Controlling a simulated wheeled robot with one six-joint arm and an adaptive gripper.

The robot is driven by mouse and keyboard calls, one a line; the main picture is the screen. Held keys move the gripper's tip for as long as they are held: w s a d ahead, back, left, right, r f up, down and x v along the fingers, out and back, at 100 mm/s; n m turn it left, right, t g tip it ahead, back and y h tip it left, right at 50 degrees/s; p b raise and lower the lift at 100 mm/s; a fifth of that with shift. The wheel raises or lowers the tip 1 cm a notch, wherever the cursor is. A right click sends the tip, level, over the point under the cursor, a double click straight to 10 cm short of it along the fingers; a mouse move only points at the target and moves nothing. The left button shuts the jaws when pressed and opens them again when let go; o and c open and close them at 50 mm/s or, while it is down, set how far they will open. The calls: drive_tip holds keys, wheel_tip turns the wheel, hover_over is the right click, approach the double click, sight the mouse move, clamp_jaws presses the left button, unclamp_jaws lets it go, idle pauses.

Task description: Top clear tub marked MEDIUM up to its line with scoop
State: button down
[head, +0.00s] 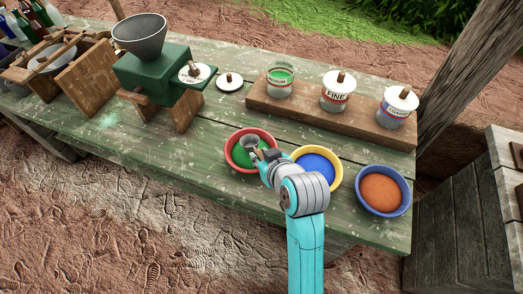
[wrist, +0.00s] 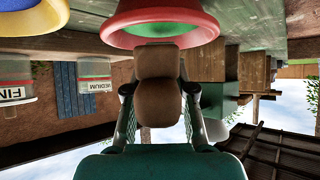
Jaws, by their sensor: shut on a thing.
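The clear tub marked MEDIUM (head: 280,84) stands lidless on a wooden board at the back of the table, with green material inside. It also shows in the upside-down wrist view (wrist: 95,78). My gripper (head: 264,158) is at the red bowl (head: 231,155), which holds green material. In the wrist view my gripper (wrist: 157,100) is shut on the brown handle of the scoop (wrist: 158,65). The scoop's grey metal head (head: 252,141) shows over the red bowl in the head view. I cannot tell whether it touches the green material or how full it is.
Lidded tubs marked FINE (head: 335,98) and another label (head: 395,113) stand beside MEDIUM. Yellow-rimmed blue (head: 333,163) and blue-rimmed orange (head: 404,205) bowls lie right. A loose lid (head: 230,82) lies on the table. A green grinder (head: 150,72) stands left.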

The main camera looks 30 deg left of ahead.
drive_tip(key=shift+f, duration=2)
drive_tip(key=shift+f, duration=0.2)
